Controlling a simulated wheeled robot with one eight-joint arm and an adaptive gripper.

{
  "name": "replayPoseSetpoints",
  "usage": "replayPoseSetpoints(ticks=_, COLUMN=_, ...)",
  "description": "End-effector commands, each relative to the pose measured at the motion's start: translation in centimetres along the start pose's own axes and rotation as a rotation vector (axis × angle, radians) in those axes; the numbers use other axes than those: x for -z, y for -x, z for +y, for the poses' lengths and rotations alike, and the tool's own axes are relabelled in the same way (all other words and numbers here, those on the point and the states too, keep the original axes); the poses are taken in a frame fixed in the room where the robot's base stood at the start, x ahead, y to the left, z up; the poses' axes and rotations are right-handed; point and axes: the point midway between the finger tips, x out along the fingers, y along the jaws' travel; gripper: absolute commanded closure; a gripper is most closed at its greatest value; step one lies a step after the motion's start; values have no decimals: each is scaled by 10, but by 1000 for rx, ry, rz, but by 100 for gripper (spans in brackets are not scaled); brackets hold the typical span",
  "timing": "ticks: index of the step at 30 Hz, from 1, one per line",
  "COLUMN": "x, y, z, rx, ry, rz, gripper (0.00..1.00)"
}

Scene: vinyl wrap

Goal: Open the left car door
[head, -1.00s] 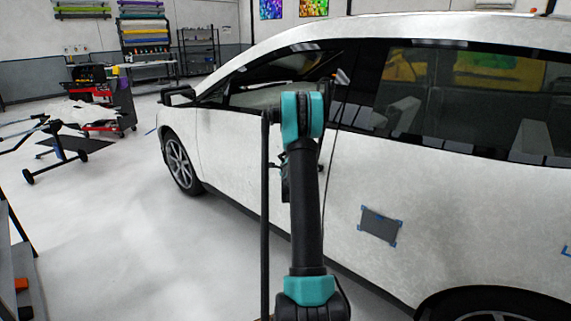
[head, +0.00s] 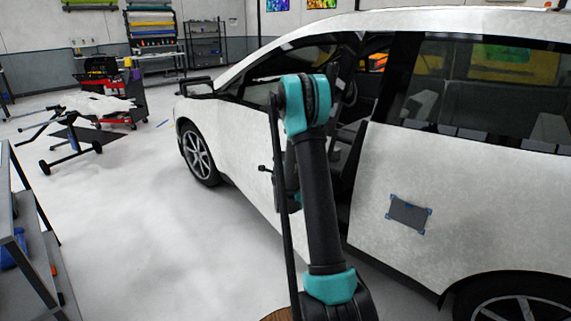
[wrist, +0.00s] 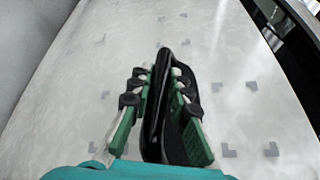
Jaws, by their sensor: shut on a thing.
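The white car's front door (head: 245,145) stands partly open in the head view, swung outward. A dark gap beside my arm shows the car interior (head: 372,100). In the wrist view my gripper (wrist: 158,78) has its green fingers on both sides of the black door handle (wrist: 160,105) and is shut on it. The pale, speckled door panel (wrist: 235,110) fills most of that view. In the head view my own arm hides the gripper, the handle and part of the door.
The rear door (head: 470,190) is shut and carries a grey patch with blue tape (head: 409,214). A shelf unit (head: 35,235) stands at the left edge. A wheeled stand (head: 72,140) and a red tool cart (head: 105,90) are farther back. Open floor lies left of the car.

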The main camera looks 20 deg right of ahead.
Motion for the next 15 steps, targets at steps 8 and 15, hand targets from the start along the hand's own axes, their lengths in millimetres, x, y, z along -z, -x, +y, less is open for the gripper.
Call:
replayPoseSetpoints(ticks=8, x=-1, y=-2, z=0, rx=1, ry=2, rz=-2, gripper=100)
replayPoseSetpoints(ticks=15, x=0, y=-1, z=0, rx=1, ry=1, rz=-1, gripper=62)
